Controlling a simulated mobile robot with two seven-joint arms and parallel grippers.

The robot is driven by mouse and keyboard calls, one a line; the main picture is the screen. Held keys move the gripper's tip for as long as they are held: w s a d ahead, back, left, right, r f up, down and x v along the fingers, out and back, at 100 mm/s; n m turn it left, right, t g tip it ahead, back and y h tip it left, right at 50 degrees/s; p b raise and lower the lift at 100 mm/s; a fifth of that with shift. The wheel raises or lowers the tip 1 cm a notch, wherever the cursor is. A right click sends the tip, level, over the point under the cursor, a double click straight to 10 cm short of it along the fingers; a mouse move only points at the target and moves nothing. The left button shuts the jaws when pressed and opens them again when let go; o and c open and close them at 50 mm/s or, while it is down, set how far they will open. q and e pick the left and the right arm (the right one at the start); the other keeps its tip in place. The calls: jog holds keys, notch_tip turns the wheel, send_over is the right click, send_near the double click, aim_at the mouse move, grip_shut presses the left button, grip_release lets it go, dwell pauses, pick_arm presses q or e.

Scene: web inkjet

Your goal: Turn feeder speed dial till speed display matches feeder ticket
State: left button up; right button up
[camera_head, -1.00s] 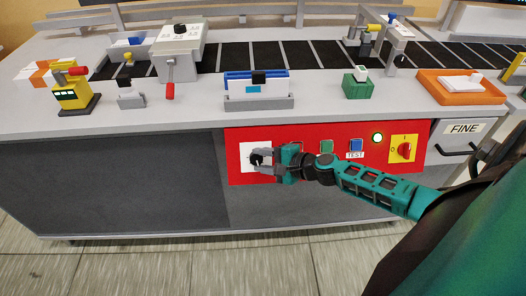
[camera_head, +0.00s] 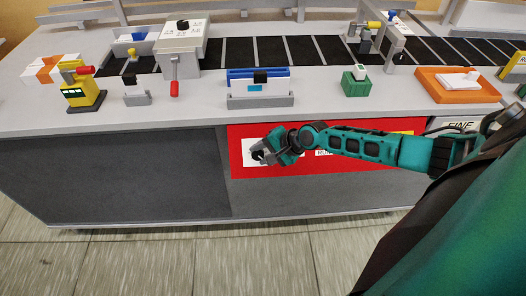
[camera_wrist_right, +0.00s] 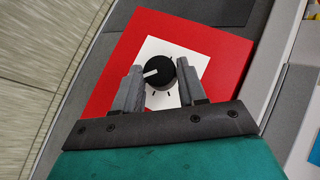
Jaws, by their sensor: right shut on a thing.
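The speed dial is a black round knob (camera_wrist_right: 160,73) with a white pointer mark, on a white plate (camera_wrist_right: 176,46) with tick marks. In the right wrist view its pointer aims left and slightly down. In the head view the dial is mostly hidden by my right gripper (camera_head: 258,157). That gripper is shut on the dial, one finger on each side. A yellow device (camera_head: 82,92) with a small lit readout stands at the left of the worktop. Its digits are too small to read, and I cannot tell whether it is the speed display. I cannot identify the feeder ticket. My left gripper is out of view.
The red panel (camera_head: 238,170) is on the machine's front. My right arm covers most of its other controls. On the worktop stand a blue-and-white holder (camera_head: 260,100), a green block (camera_head: 355,84) and an orange tray (camera_head: 428,88). Dark conveyor strips run behind them.

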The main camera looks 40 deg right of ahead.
dwell(0.3)
jog(key=o, duration=1)
jog(key=shift+o, duration=0.2)
jog(key=v, duration=1.3)
jog(key=shift+a, duration=0.1)
